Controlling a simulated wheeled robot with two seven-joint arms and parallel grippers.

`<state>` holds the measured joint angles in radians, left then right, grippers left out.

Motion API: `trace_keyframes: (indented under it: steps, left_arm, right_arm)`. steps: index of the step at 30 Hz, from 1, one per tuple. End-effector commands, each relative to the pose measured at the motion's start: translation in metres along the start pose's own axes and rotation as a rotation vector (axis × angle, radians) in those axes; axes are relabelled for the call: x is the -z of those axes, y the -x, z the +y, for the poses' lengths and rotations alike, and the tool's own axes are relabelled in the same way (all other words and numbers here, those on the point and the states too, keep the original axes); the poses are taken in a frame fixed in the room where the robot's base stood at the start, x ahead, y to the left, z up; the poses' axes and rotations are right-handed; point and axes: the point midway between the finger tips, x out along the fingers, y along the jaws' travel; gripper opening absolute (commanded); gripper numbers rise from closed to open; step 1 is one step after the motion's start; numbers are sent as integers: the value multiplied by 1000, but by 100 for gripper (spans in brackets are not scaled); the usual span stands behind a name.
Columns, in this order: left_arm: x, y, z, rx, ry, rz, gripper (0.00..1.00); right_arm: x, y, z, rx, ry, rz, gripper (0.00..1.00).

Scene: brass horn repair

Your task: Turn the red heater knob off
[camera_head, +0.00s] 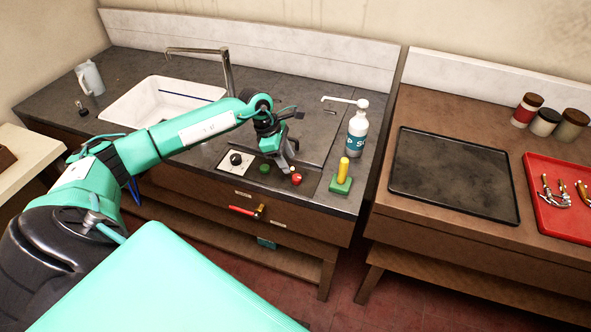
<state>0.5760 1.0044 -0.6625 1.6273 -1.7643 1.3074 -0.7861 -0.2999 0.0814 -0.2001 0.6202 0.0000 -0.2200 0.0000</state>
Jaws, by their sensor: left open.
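A small red knob (297,179) sits on the dark control panel at the front of the sink bench. A green knob or button (264,168) and a black knob on a white plate (236,159) are to its left on the same panel. My left gripper (286,160) is open and points down just above and behind the red knob. I cannot tell whether a finger touches the knob. The knob's marking and setting are too small to read. My right gripper is not in view.
A pump bottle (357,130) and a yellow peg on a green base (342,177) stand right of the panel. A red-handled valve (245,211) sticks out from the bench front. The sink (128,118) and its faucet (228,70) lie behind my arm.

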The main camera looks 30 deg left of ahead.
Motion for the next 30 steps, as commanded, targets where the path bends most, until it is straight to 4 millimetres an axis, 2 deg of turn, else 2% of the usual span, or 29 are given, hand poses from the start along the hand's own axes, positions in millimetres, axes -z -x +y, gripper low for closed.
trace_keyframes:
  steps: [1,6,10,15,23,30]
  left_arm:
    - [-2,-9,-1,5,1,-2,49]
    - [-2,-41,-1,4,1,-2,49]
    - [-1,-58,0,2,2,-2,49]
    - [-1,-69,-1,2,1,-1,49]
    - [0,-70,0,0,0,-1,49]
    - [0,-70,0,0,0,-2,4]
  right_arm:
    - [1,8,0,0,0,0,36]
    - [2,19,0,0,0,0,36]
    - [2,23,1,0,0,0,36]
    - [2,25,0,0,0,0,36]
    - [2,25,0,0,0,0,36]
    - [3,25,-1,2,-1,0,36]
